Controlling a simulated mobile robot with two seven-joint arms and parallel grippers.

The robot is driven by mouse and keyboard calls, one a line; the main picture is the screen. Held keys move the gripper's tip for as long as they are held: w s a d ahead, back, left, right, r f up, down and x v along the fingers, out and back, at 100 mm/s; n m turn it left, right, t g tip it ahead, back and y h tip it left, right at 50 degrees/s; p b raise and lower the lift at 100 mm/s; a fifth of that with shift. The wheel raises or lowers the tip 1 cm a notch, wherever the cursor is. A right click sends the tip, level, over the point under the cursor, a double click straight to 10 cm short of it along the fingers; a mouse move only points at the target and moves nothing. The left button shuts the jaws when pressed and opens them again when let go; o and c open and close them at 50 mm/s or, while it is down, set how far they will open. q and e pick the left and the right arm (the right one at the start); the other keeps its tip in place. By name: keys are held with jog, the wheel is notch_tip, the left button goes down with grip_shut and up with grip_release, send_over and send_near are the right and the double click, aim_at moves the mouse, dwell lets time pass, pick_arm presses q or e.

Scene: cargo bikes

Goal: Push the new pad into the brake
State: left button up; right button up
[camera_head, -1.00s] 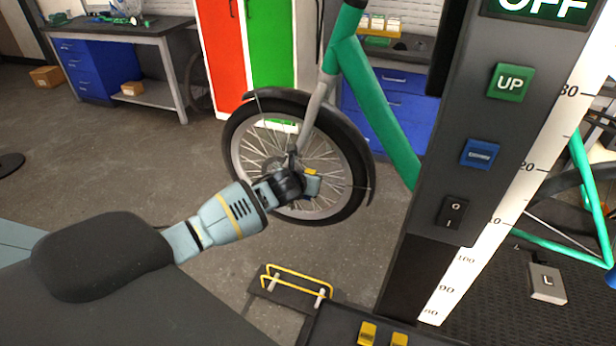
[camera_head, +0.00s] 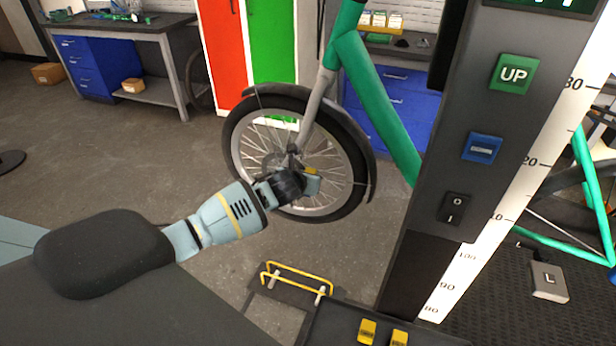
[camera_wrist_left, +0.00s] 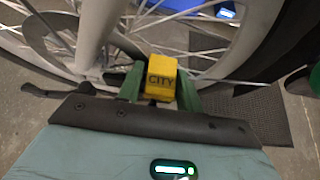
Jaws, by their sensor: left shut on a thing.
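The brake is not clearly seen; a dark part (camera_head: 293,152) sits by the hub just above the gripper. I cannot tell whether the pad touches the brake. My right gripper is out of view.
The green bike frame (camera_head: 378,110) slopes down behind the dark lift column (camera_head: 425,240) with its UP button (camera_head: 513,74). A yellow-railed stand (camera_head: 297,280) is on the floor below the wheel. The floor to the left is open.

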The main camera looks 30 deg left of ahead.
pick_arm(q)
jog(key=o, duration=0.8)
jog(key=shift+s+f, duration=0.2)
jog(key=shift+f, duration=0.35)
jog(key=shift+c, duration=0.2)
jog(key=shift+o, duration=0.8)
jog(key=shift+f, duration=0.15)
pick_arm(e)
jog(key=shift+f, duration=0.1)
pick_arm(q)
jog(key=shift+s, duration=0.1)
jog(key=shift+s+r, duration=0.35)
jog(key=shift+s, duration=0.05)
jog(key=r+p+v, duration=0.1)
jog(key=p+v, duration=0.1)
jog(key=v, duration=0.5)
jog(key=shift+w+d, duration=0.3)
jog(key=shift+w, duration=0.05)
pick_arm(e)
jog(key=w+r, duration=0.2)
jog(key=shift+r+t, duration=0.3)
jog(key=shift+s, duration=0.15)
